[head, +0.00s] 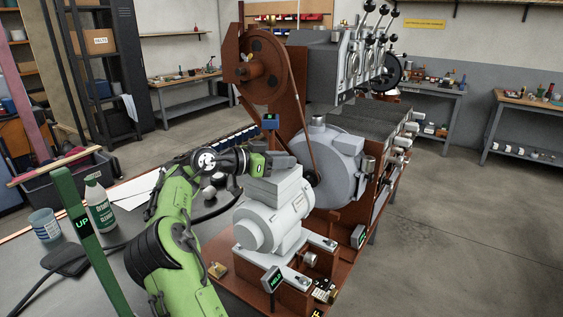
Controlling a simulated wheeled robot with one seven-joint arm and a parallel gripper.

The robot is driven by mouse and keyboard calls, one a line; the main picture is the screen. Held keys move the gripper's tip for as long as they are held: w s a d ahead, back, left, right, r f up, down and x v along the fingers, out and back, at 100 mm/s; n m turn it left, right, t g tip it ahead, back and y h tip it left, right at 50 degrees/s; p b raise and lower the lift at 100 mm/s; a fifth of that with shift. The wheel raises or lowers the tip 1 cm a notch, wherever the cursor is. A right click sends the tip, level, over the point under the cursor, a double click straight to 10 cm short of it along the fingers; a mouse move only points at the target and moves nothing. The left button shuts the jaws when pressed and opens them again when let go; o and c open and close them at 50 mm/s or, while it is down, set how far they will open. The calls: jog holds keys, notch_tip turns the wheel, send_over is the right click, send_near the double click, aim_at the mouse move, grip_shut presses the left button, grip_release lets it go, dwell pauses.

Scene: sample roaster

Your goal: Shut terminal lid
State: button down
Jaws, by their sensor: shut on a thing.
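A light grey motor (262,228) stands on a rust-brown base, with a boxy terminal housing (280,188) on top. A darker grey piece, which looks like the terminal lid (281,161), shows at the housing's upper back edge. My green arm reaches in from the lower left. My gripper (268,162) is at this lid, just above and behind the housing, and is shut on it. The fingertips are small and partly hidden, so the exact grip and the lid's angle cannot be told.
A brown roaster frame with a large wheel (262,68) and a round grey housing (330,155) rise close behind and right. A green post marked UP (80,225), a bottle (98,203) and a blue cup (45,225) stand left. The floor at right is clear.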

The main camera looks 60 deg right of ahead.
jog(key=shift+w+f, duration=0.1)
jog(key=shift+f, duration=0.3)
jog(key=c, duration=1.1)
grip_release()
jog(key=shift+c, duration=0.2)
jog(key=shift+o, duration=1.2)
jog(key=shift+r, duration=0.1)
jog(key=p+v, duration=0.4)
jog(key=v, duration=0.8)
jog(key=shift+p, duration=0.3)
